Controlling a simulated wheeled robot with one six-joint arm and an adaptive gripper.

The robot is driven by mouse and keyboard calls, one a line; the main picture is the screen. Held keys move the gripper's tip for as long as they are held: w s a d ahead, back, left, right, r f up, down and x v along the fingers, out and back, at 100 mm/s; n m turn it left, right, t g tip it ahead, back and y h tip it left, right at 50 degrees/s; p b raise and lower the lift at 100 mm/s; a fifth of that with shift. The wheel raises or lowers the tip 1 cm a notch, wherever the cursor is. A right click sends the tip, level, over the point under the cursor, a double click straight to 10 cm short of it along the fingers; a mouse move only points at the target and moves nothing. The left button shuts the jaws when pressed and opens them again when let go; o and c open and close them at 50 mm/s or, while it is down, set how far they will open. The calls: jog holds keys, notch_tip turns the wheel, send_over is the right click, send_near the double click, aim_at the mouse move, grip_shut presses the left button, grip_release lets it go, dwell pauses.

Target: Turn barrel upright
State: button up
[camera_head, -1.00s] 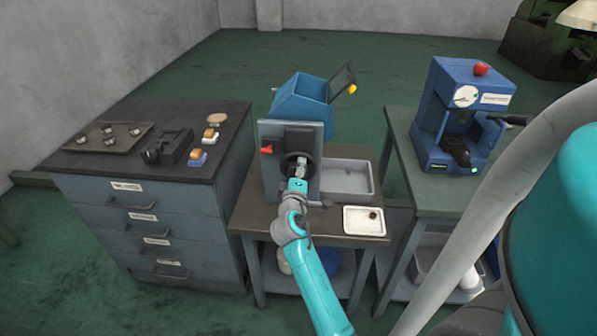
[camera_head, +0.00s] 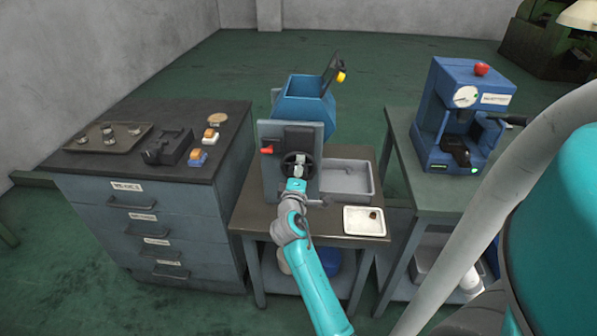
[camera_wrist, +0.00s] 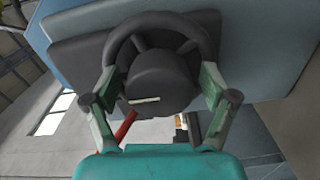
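The barrel (camera_head: 304,106) is the blue open-topped tub at the top of the bench machine in the head view. It stands nearly upright, its mouth facing up. A dark handwheel (camera_head: 297,163) is on the machine's front plate; in the wrist view its rim and black hub (camera_wrist: 160,82) fill the middle. My gripper (camera_head: 299,172) is at the handwheel. The exact contact is partly hidden.
A drawer cabinet (camera_head: 150,205) stands left, a blue press (camera_head: 462,115) right. A red lever (camera_head: 267,150) sits left of the wheel.

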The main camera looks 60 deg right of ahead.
jog(key=v, duration=1.2)
dwell(0.6)
jog(key=s+a+f+n+t+y, duration=0.1)
jog(key=s+a+f+t+y, duration=0.35)
jog(key=a, duration=0.75)
jog(key=s+a+f+n+t+y, duration=0.15)
jog(key=s+a+f+y, duration=0.25)
jog(key=a+f+y, duration=0.5)
jog(key=s+a+r+m+t+y, duration=0.1)
jog(key=s+a+r+m, duration=0.1)
jog(key=s+a+r, duration=0.2)
jog(key=s+a+r+m+y, duration=0.2)
jog(key=s+a+r+m, duration=0.1)
jog(key=s+a, duration=0.6)
jog(key=s+r, duration=0.1)
jog(key=s, duration=0.3)
jog(key=shift+s+t, duration=0.2)
jog(key=shift+t, duration=0.2)
